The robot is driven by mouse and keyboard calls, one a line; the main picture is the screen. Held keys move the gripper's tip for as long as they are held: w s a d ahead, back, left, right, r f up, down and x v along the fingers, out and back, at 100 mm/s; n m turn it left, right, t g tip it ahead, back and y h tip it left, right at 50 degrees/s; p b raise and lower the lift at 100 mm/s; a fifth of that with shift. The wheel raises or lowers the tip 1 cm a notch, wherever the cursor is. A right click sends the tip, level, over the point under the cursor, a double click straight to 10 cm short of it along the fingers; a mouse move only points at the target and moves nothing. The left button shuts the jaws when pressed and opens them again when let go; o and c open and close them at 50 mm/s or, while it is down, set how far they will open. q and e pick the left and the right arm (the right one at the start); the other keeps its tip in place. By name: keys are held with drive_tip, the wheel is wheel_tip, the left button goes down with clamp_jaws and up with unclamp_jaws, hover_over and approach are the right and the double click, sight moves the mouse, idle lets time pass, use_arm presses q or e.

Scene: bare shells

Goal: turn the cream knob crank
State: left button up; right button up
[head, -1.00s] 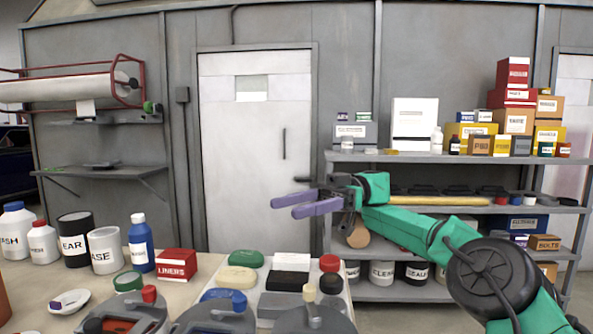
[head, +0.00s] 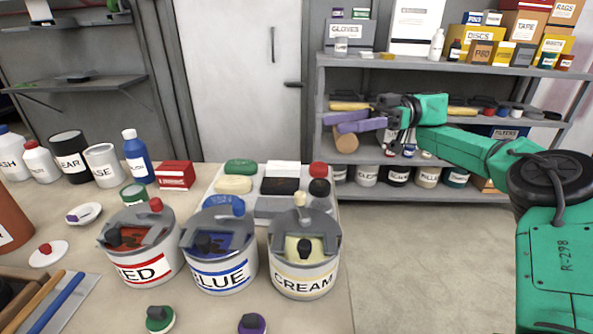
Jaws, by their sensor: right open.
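The cream paint can (head: 303,278) stands at the right of a row of three cans near the table's right edge. Its label reads CREAM. A grey crank lid lies over its top, with an upright cream knob (head: 300,199) at the far side and a dark knob (head: 304,247) near the middle. My right gripper (head: 331,123) has purple fingers spread apart and empty. It is up and to the right of the cream can, in front of the shelf, touching nothing that I can see. My left gripper is not in view.
The red can (head: 143,270) and blue can (head: 220,275) stand left of the cream can. Behind them a tray (head: 330,207) holds several coloured blocks and lids. A green-based knob (head: 160,319) and a purple-based knob (head: 252,324) lie in front. Open floor lies right of the table.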

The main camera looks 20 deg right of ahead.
drive_tip(key=s+d+f+m+t+h+p, duration=0.1)
drive_tip(key=s+d+f+m+t+p, duration=0.35)
drive_tip(key=d+f, duration=0.35)
drive_tip(key=m+t+h+p, duration=0.4)
drive_tip(key=t+h+p, duration=0.2)
drive_tip(key=t+p, duration=0.25)
approach(299, 193)
drive_tip(key=x, duration=0.3)
drive_tip(key=p+x, duration=0.1)
drive_tip(key=x, duration=0.6)
drive_tip(key=shift+w+f+p, duration=0.1)
drive_tip(key=shift+f+p, duration=0.2)
drive_tip(key=shift+f, duration=0.1)
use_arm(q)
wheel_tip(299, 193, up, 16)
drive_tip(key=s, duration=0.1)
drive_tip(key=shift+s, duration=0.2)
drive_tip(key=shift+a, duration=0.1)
use_arm(e)
clamp_jaws()
